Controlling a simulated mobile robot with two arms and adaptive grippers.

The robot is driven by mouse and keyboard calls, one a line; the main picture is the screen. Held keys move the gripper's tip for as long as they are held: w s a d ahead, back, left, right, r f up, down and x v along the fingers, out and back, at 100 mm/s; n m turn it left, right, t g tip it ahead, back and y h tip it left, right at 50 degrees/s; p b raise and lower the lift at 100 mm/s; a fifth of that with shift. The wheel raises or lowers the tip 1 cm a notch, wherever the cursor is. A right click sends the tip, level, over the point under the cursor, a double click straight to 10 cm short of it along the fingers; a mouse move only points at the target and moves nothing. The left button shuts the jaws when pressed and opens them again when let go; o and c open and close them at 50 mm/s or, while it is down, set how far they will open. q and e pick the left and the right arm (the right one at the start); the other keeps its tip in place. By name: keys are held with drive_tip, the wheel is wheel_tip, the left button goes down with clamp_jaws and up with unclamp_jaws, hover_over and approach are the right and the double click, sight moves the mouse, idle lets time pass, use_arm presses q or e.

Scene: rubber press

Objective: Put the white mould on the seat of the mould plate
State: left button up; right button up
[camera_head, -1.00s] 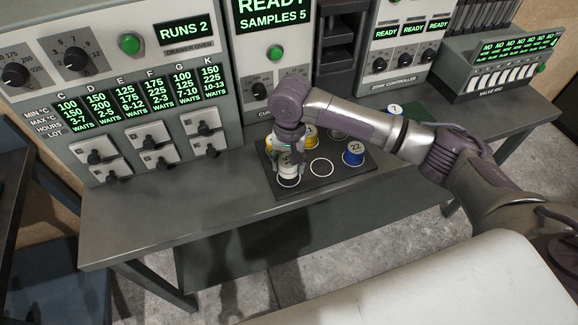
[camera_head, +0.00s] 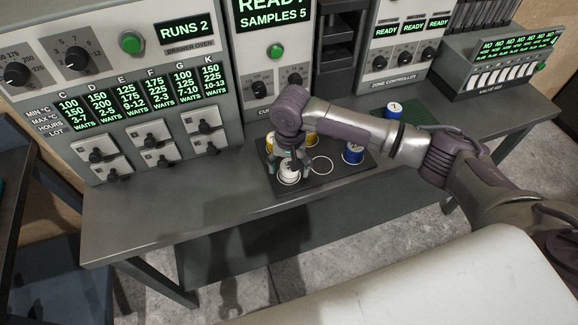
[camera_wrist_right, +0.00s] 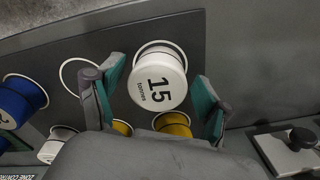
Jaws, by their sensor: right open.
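The white mould (camera_head: 289,175), marked 15 in the right wrist view (camera_wrist_right: 158,82), stands upright at the front left ring of the dark mould plate (camera_head: 325,181). Part of the ring shows beyond it in the wrist view; whether it sits fully inside the ring I cannot tell. My right gripper (camera_head: 289,166) is above it with fingers spread on either side. In the wrist view my right gripper (camera_wrist_right: 155,100) is open, with gaps between both pads and the mould. My left gripper is not in view.
A blue mould (camera_head: 353,153) stands at the plate's right, beside an empty ring (camera_head: 321,165). Yellow moulds (camera_wrist_right: 173,124) stand close behind the white one. Another blue mould (camera_head: 393,111) is on a green mat (camera_head: 425,113). The bench front (camera_head: 180,218) is clear; oven drawers (camera_head: 103,157) are left.

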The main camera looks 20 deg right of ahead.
drive_tip(key=shift+r, duration=0.15)
wheel_tip(320, 180, up, 12)
drive_tip(key=b, duration=0.2)
drive_tip(key=shift+d, duration=0.15)
